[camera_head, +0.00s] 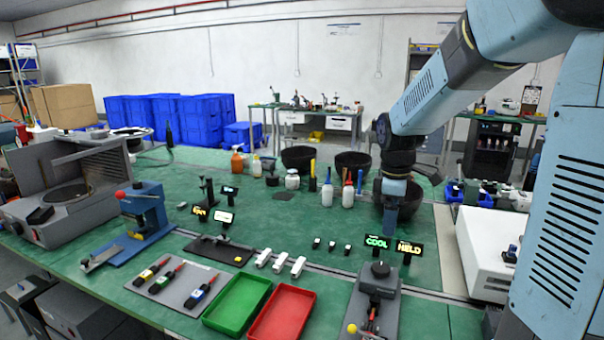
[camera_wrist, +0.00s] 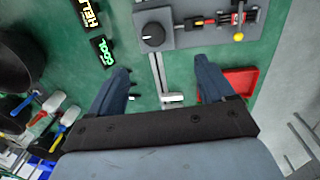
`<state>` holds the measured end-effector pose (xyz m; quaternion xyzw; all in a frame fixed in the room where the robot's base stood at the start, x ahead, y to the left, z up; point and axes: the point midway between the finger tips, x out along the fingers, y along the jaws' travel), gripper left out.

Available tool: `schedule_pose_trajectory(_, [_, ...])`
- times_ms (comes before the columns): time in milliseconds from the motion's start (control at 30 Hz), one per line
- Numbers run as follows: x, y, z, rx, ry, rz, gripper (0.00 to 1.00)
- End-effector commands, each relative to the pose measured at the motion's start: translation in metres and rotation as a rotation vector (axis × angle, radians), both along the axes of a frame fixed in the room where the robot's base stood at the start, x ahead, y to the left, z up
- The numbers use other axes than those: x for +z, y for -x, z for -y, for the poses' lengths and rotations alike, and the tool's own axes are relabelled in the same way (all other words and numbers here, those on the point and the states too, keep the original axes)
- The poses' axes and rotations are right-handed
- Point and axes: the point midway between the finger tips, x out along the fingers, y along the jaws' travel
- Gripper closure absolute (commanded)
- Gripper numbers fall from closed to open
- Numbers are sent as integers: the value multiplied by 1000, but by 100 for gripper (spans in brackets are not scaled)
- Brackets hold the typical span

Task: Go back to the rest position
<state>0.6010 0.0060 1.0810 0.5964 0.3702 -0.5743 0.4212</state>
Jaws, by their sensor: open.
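My gripper (camera_head: 390,212) is raised over the back right part of the green bench, near the dark bowls. It also shows in the wrist view (camera_wrist: 160,82), where its two blue fingers stand wide apart. Nothing is between the fingers; the bench lies below them. In the head view the fingers overlap in line, and the gripper points down in front of a dark bowl. My arm reaches in from the upper right.
A green tray (camera_head: 237,304) and a red tray (camera_head: 283,312) lie at the front. A grey fixture with a knob (camera_head: 374,308) stands right of them. A blue press (camera_head: 143,215) stands left, a white box (camera_head: 487,250) right.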

Motion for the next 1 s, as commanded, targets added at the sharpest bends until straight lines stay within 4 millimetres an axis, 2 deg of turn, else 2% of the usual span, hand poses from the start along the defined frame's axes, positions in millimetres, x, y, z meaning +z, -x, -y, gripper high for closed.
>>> schedule_pose_trajectory(200, [33,39,-2,-220,7,93,18])
schedule_pose_trajectory(500, [66,93,-3,-522,-44,218,18])
schedule_pose_trajectory(800, [87,149,-1,-815,-160,327,18])
schedule_pose_trajectory(1000, [93,183,2,-995,-266,377,18])
